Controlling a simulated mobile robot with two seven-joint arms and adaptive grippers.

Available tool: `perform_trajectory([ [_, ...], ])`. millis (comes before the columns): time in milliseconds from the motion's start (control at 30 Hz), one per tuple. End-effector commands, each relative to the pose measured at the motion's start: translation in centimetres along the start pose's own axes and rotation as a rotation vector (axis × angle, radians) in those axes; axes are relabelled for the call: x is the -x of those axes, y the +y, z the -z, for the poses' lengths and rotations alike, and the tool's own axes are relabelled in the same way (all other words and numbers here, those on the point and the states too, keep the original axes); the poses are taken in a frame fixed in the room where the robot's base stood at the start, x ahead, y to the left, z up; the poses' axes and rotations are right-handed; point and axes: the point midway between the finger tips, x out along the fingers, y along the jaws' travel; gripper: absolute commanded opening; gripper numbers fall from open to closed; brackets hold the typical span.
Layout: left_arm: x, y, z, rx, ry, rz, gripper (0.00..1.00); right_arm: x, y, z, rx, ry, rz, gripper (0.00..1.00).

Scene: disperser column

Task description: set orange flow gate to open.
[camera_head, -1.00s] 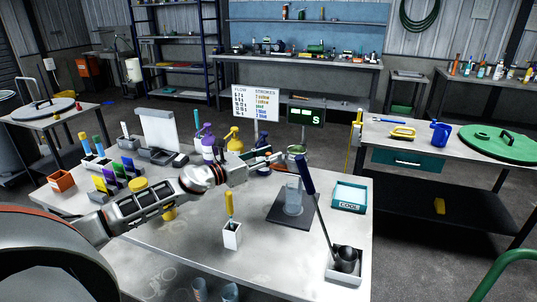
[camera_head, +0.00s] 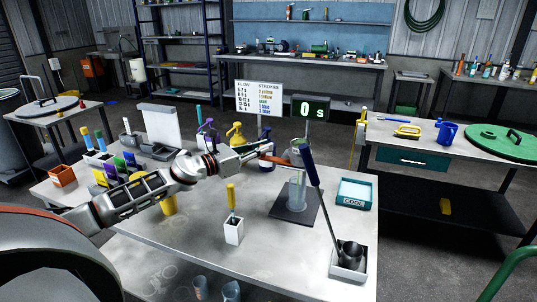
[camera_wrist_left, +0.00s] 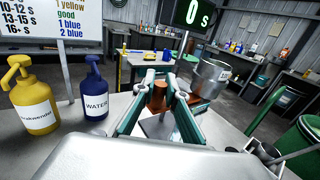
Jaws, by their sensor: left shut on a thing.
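The orange flow gate (camera_wrist_left: 157,97) shows as an orange-brown piece between the fingers of my left gripper (camera_wrist_left: 166,84) in the left wrist view. The gripper is shut on it. In the head view my left gripper (camera_head: 262,153) is at the column, with a bit of orange (camera_head: 270,160) at its tip. A metal cup (camera_wrist_left: 210,80) is just right of the fingers. The fingers hide much of the gate, so its setting cannot be told. My right gripper is not in view.
A display (camera_head: 312,109) reads 0 s beside a flow and strokes chart (camera_head: 258,99). A yellow bottle (camera_wrist_left: 33,105) and a blue WATER bottle (camera_wrist_left: 95,92) stand left of the gripper. A clear beaker (camera_head: 297,190) stands on a dark plate in front of the column.

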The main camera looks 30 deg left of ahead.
Motion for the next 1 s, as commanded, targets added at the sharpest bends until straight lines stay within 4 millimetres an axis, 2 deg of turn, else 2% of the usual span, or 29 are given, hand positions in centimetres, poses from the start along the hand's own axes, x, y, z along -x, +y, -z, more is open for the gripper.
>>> perform_trajectory([
  [267,0.1,0.4,0.0,-0.002,0.002,-0.007,0.0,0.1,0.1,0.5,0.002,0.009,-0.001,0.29],
  [300,0.1,0.4,0.0,-0.002,0.002,-0.007,0.23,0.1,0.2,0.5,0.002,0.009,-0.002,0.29],
  [333,0.1,0.5,-0.1,-0.003,0.002,-0.007,0.3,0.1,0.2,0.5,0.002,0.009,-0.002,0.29],
  [767,0.4,0.2,0.1,0.0,0.003,-0.004,0.3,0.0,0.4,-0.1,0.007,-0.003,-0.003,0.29],
  [1000,2.4,0.2,0.2,0.002,0.005,-0.003,0.3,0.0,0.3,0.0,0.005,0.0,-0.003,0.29],
])
